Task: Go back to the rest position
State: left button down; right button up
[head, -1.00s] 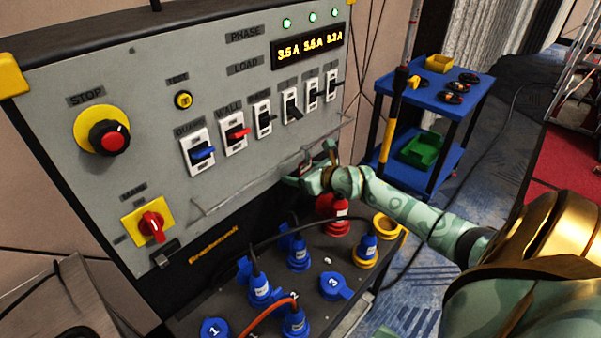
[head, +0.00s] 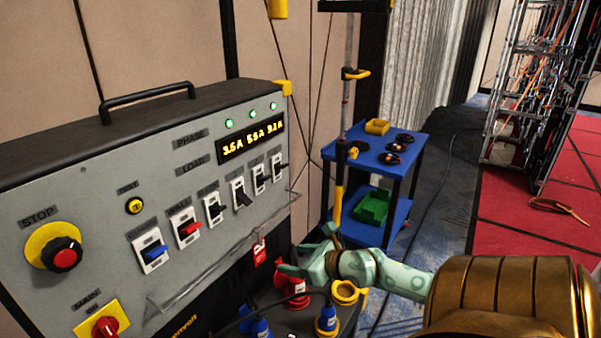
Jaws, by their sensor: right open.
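My right gripper (head: 306,258) is in front of the lower right of the grey power panel (head: 100,215), its fingers spread apart. It appears empty. A red tag (head: 259,251) hangs at the panel just left of the fingers; I cannot tell whether they touch. A red connector (head: 292,291) stands just below the fingers. My right arm comes in from the lower right. My left gripper is out of view.
The panel carries a stop button (head: 66,254), a row of switches and a thin clear guard bar (head: 215,268). Blue plugs (head: 327,320) stand below. A blue cart (head: 405,166) stands behind my gripper. A red platform (head: 505,212) and rack lie to the right.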

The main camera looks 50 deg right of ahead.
jog(key=shift+s+r, duration=0.15)
jog(key=shift+s, duration=0.2)
